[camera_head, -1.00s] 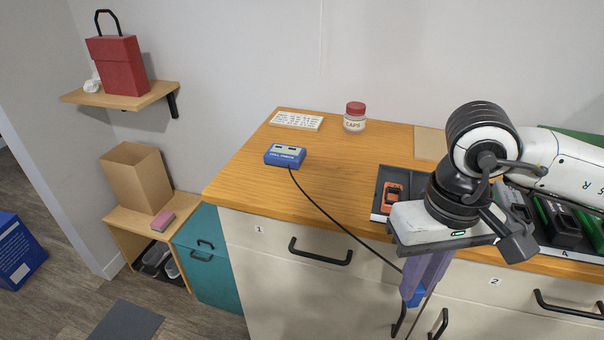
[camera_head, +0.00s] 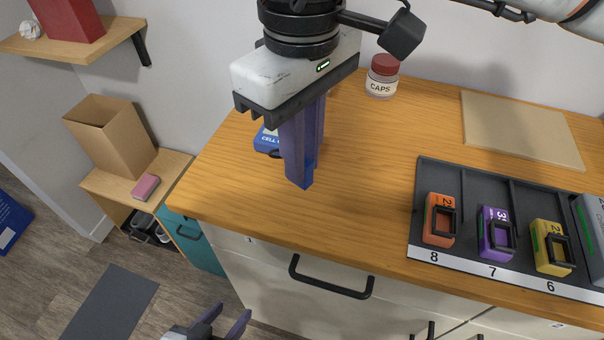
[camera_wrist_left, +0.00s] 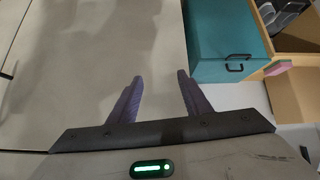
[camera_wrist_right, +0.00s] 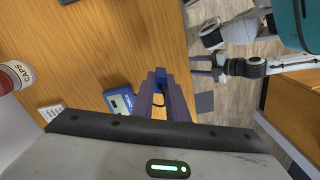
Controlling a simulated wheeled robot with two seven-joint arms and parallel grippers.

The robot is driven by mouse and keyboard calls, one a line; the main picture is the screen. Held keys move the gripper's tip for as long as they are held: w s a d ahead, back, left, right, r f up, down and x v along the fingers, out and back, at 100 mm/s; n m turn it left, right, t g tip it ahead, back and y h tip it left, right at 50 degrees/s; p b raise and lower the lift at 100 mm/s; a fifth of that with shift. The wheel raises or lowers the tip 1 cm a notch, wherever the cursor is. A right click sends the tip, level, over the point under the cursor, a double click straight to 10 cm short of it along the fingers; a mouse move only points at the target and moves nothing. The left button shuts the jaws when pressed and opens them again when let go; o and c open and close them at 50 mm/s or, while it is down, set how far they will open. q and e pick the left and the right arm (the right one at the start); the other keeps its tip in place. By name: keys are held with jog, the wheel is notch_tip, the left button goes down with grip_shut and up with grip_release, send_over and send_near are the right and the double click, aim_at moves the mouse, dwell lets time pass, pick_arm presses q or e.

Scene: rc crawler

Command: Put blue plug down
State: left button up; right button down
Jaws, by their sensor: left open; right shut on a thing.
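The blue plug (camera_wrist_right: 160,76) is between the fingertips of my right gripper (camera_wrist_right: 158,84), which is shut on it. In the head view the right gripper (camera_head: 303,178) points down over the left part of the wooden counter, and its fingers hide most of the plug. I cannot tell whether the plug touches the wood. The blue cell tester (camera_head: 266,141) sits just behind the fingers, partly hidden; it shows more fully in the right wrist view (camera_wrist_right: 120,102). My left gripper (camera_head: 228,326) is open and empty, low in front of the cabinet; its spread fingers show in the left wrist view (camera_wrist_left: 160,100).
A dark tray (camera_head: 488,190) on the right holds orange, purple and yellow packs by labels 8, 7 and 6. A CAPS jar (camera_head: 382,76) and a tan board (camera_head: 520,130) stand behind. The counter (camera_head: 365,190) between gripper and tray is clear.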

jog(key=shift+w+f, duration=0.1)
jog(key=shift+f, duration=2.5)
jog(key=c, duration=1.7)
grip_release()
jog(key=shift+c, duration=0.2)
jog(key=shift+r, duration=0.15)
notch_tip(320, 180, up, 12)
jog(key=shift+r, duration=0.1)
